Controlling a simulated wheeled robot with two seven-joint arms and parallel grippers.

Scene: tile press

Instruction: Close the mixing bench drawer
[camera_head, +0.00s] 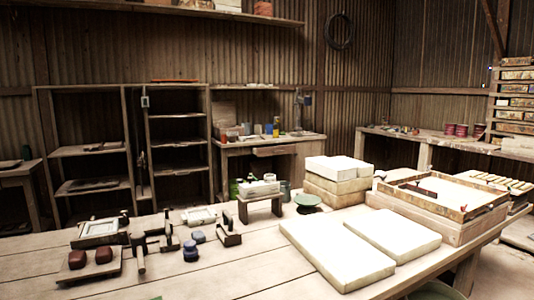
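A wooden bench (228,150) stands against the back wall, left of the picture's middle, with bottles and tins on its top. A drawer (275,151) sits under its top on the right side. Its pale front seems to stand a little forward of the bench, but it is too small and far to tell how far it is open. Neither of my grippers is in view.
A large wooden worktable (225,275) fills the foreground, between me and the bench. It holds pale slabs (335,248), a shallow tray (440,195) and several hand tools. Open shelves (178,145) stand left of the bench. Another bench (450,140) runs along the right.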

